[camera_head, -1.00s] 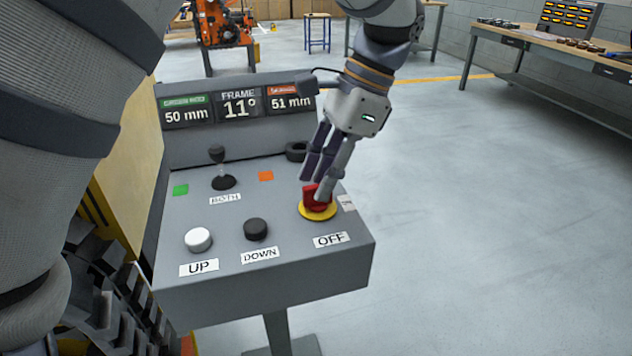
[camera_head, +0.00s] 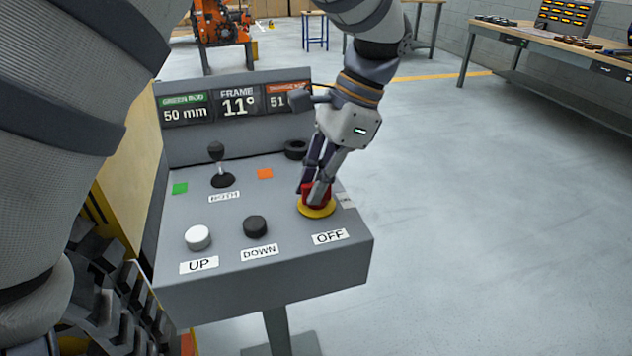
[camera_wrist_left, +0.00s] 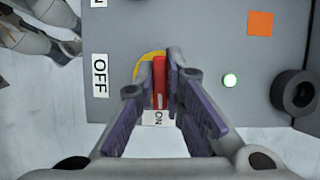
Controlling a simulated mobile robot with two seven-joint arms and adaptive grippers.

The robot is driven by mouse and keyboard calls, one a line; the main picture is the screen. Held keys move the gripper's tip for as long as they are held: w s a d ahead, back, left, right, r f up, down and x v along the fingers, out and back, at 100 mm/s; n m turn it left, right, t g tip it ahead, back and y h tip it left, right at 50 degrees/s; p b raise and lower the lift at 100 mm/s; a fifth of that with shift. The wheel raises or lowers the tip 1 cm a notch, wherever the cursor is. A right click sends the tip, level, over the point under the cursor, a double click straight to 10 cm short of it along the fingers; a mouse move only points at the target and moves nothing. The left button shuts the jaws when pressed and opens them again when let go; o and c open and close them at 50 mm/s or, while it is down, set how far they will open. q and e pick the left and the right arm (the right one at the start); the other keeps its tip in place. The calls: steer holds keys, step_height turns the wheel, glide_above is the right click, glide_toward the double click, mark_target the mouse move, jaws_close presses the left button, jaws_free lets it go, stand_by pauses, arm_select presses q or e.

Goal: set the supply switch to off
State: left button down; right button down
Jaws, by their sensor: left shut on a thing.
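The supply switch is a red handle (camera_head: 316,193) on a round yellow base (camera_head: 318,211), at the right of the grey console. My left gripper (camera_head: 314,190) reaches down from above, its fingers shut on the red handle. In the left wrist view the red handle (camera_wrist_left: 159,82) lies between the fingers (camera_wrist_left: 160,90), and a white mark on it points at the ON label (camera_wrist_left: 158,118). The OFF label (camera_wrist_left: 100,75) is at a right angle to that, left in this view. The fingers hide part of the handle.
The console also has a white UP button (camera_head: 198,237), a black DOWN button (camera_head: 256,226) and a black lever (camera_head: 218,165). The floor at right is clear.

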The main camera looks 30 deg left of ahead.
arm_select(q)
steer(key=n, duration=0.2)
steer(key=n+h, duration=0.1)
steer(key=n, duration=0.1)
steer(key=shift+n+g+h+p, duration=0.3)
steer(key=shift+g, duration=0.1)
steer(key=n+h, duration=0.1)
steer(key=n, duration=0.3)
steer(key=shift+h, duration=0.4)
steer(key=n, duration=0.2)
steer(key=n+h, duration=0.1)
steer(key=n, duration=0.1)
steer(key=shift+n+h, duration=0.3)
steer(key=shift+n, duration=0.1)
steer(key=shift+n+t+h, duration=0.5)
steer(key=shift+n+t, duration=0.1)
steer(key=shift+n, duration=1.3)
steer(key=c, duration=1.7)
jaws_free()
steer(key=v, duration=1.2)
steer(key=shift+a, duration=0.1)
